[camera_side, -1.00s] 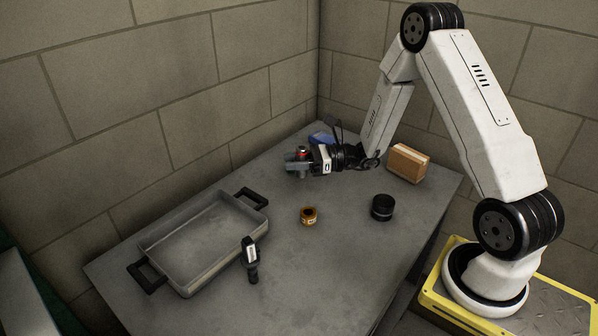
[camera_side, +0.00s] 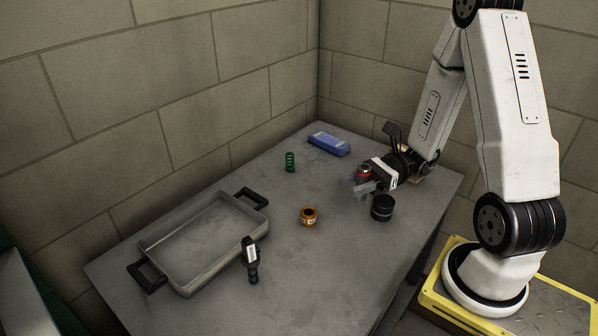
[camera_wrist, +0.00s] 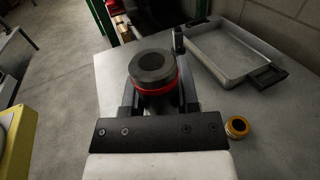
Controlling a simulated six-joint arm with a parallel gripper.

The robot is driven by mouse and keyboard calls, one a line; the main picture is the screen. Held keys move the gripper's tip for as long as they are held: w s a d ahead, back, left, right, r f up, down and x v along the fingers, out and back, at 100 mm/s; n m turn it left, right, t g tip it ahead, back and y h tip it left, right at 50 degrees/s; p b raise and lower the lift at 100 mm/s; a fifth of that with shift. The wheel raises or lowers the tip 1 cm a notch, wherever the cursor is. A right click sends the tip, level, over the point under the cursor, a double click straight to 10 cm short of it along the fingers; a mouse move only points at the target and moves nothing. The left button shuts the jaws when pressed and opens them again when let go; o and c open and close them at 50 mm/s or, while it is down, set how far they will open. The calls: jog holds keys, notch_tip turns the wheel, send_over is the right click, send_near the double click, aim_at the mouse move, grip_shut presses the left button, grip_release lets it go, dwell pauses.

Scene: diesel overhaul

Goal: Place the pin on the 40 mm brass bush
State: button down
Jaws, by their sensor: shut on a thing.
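My gripper (camera_side: 360,186) is shut on a dark grey cylinder with a red band, which I take to be the pin (camera_wrist: 153,68). In the wrist view its round top has a dark hollow centre, and it stands between my two fingers. In the side view the pin's red part (camera_side: 363,171) shows at my gripper, above the table. The brass bush (camera_side: 308,216) is a short gold ring with a pale label, on the table left of and nearer the camera than my gripper. The bush also shows in the wrist view (camera_wrist: 237,127), apart from the pin.
A black cylinder (camera_side: 382,207) stands close by my gripper. A grey tray (camera_side: 190,284) with black handles is at left, with a black-and-white tool (camera_side: 251,260) beside it. A green spring (camera_side: 290,161) and blue box (camera_side: 328,144) are farther back. The table around the bush is clear.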

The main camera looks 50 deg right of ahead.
jog(key=w+f, duration=0.3)
jog(key=w, duration=0.1)
jog(key=w+f, duration=0.2)
jog(key=w, duration=0.2)
jog(key=w+d+f, duration=0.1)
jog(key=w+f, duration=0.2)
jog(key=w, duration=0.2)
jog(key=shift+f, duration=0.35)
jog(key=shift+w+d+f, duration=0.1)
jog(key=shift+w+f, duration=0.15)
jog(key=shift+f, duration=0.05)
jog(key=shift+f, duration=0.1)
jog(key=shift+w+f, duration=0.2)
jog(key=shift+f, duration=1.55)
jog(key=shift+f, duration=0.15)
jog(key=shift+c, duration=1.8)
grip_release()
